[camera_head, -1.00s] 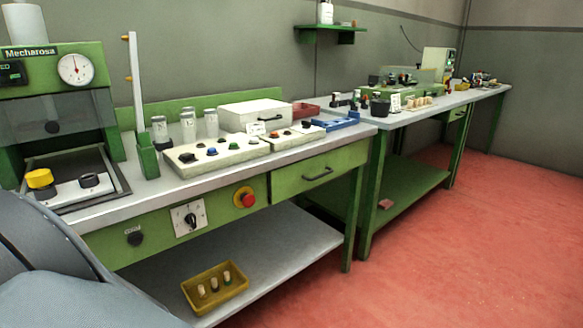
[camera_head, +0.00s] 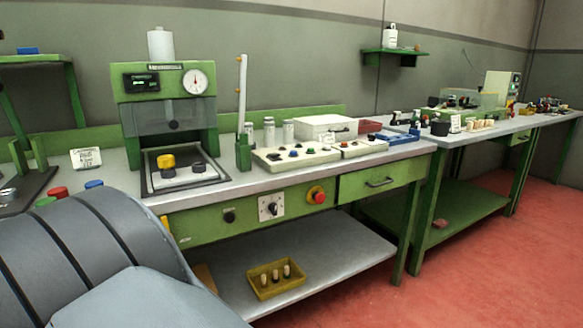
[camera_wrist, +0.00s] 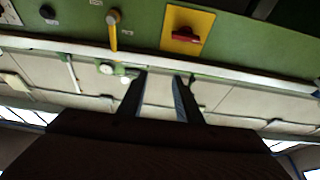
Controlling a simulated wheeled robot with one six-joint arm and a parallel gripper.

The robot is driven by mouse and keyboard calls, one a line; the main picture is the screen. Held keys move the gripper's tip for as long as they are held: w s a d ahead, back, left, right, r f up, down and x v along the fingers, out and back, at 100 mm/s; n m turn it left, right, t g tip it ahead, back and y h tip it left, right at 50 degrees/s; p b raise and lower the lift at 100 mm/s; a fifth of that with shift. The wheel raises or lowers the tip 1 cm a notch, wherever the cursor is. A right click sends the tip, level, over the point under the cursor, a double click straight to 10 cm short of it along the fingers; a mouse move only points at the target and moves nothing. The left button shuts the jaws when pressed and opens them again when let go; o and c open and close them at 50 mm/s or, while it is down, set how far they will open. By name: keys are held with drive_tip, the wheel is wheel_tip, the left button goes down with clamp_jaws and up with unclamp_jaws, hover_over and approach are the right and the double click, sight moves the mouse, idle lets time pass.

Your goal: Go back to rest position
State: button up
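My gripper (camera_wrist: 160,88) shows in the wrist view with its two dark fingers apart and nothing between them. Past the fingers are a pale wall or panel and a green panel. The gripper is out of the head view, where a large grey rounded part of my own body fills the lower left. A yellow tray (camera_head: 262,291) holding a few upright corks (camera_head: 275,274) sits on the lower shelf of the near bench, well apart from my body.
The near bench (camera_head: 230,188) carries a green press (camera_head: 130,115) with a dial, a pale block (camera_head: 268,160) with coloured knobs, and a white box (camera_head: 315,124). A yellow plate with a red switch (camera_wrist: 186,35) shows in the wrist view. Red floor (camera_head: 490,250) is clear at the right.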

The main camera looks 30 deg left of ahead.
drive_tip(key=w+d+r+m+g+h, duration=0.1)
drive_tip(key=w+d+r+h, duration=0.15)
drive_tip(key=w, duration=0.95)
drive_tip(key=w+d+r+m+h, duration=0.15)
drive_tip(key=w+d+h, duration=0.25)
drive_tip(key=w, duration=0.7)
drive_tip(key=w+d+m+g+h, duration=0.1)
drive_tip(key=w+d+h, duration=0.3)
drive_tip(key=d, duration=0.5)
drive_tip(key=w+d+m+g+h, duration=0.1)
drive_tip(key=w+d+m, duration=0.1)
drive_tip(key=w+d, duration=0.55)
drive_tip(key=s+d+m+g+h, duration=0.1)
drive_tip(key=s+d+g+h, duration=0.1)
drive_tip(key=d, duration=1)
drive_tip(key=s+d+m+g+h, duration=0.1)
drive_tip(key=s+d+g+h, duration=0.1)
drive_tip(key=d, duration=1)
drive_tip(key=s+d+r+m+g+h, duration=0.3)
drive_tip(key=s+d+g, duration=0.2)
drive_tip(key=s+d, duration=1.15)
drive_tip(key=w+d+r+m+p, duration=0.1)
drive_tip(key=d+r+p, duration=0.5)
drive_tip(key=p, duration=0.7)
drive_tip(key=shift+w+d+p, duration=0.15)
drive_tip(key=shift+d+p, duration=0.2)
drive_tip(key=shift+d, duration=0.75)
